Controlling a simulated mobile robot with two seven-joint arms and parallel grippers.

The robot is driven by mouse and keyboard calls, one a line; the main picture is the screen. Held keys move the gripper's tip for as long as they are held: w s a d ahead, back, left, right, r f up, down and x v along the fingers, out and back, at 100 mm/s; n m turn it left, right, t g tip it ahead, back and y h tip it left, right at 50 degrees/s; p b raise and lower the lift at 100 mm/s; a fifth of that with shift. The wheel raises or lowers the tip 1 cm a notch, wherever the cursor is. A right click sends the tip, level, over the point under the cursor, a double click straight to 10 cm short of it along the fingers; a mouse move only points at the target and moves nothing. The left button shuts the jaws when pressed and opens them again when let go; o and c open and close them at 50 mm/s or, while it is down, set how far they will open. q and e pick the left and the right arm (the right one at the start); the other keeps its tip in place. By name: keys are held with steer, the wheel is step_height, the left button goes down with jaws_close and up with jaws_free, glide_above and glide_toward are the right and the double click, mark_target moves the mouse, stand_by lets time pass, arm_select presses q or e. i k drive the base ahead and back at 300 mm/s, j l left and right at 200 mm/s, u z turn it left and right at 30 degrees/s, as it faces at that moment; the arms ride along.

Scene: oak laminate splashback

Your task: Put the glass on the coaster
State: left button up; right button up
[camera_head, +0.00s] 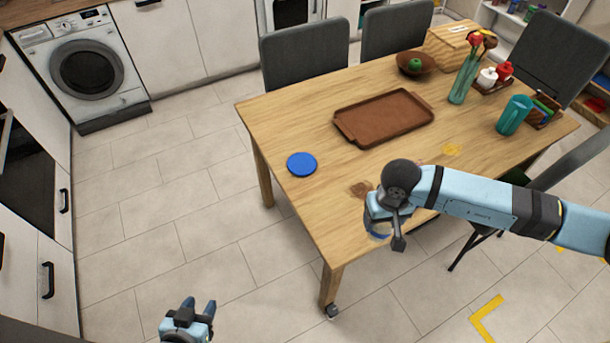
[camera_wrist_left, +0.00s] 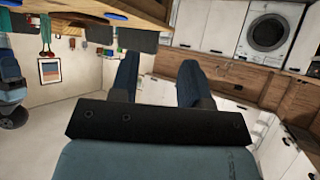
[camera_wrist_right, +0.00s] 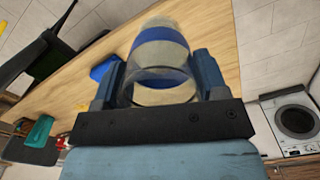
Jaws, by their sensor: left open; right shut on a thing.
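The blue round coaster (camera_head: 302,164) lies flat on the wooden table near its left edge. My right gripper (camera_head: 378,222) is shut on the glass (camera_head: 376,237), at the table's near edge and to the right of and nearer than the coaster. In the right wrist view the clear glass (camera_wrist_right: 160,72), with a blue band, sits between the two fingers (camera_wrist_right: 160,88). The arm hides part of the glass in the head view. My left gripper (camera_head: 200,306) is open and empty, low over the floor and away from the table; its spread fingers (camera_wrist_left: 160,85) show in the left wrist view.
On the table (camera_head: 290,115), a brown tray (camera_head: 385,117) lies behind and right of the coaster. A vase (camera_head: 464,80), a teal mug (camera_head: 514,115) and a bowl (camera_head: 416,63) stand further back. The tabletop between coaster and right gripper is clear but for a brown patch (camera_head: 361,189).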

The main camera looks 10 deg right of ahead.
mark_target(302, 163)
steer(key=k+z, duration=0.2)
steer(key=z, duration=0.2)
steer(key=k+z, duration=0.15)
steer(key=z, duration=0.6)
steer(key=i+j+z, duration=0.1)
steer(key=z, duration=0.25)
steer(key=j+z, duration=0.15)
steer(key=z, duration=0.2)
steer(key=j, duration=0.95)
steer(key=i+j, duration=0.15)
steer(key=j, duration=1.75)
steer(key=i+j, duration=0.15)
steer(key=j, duration=0.75)
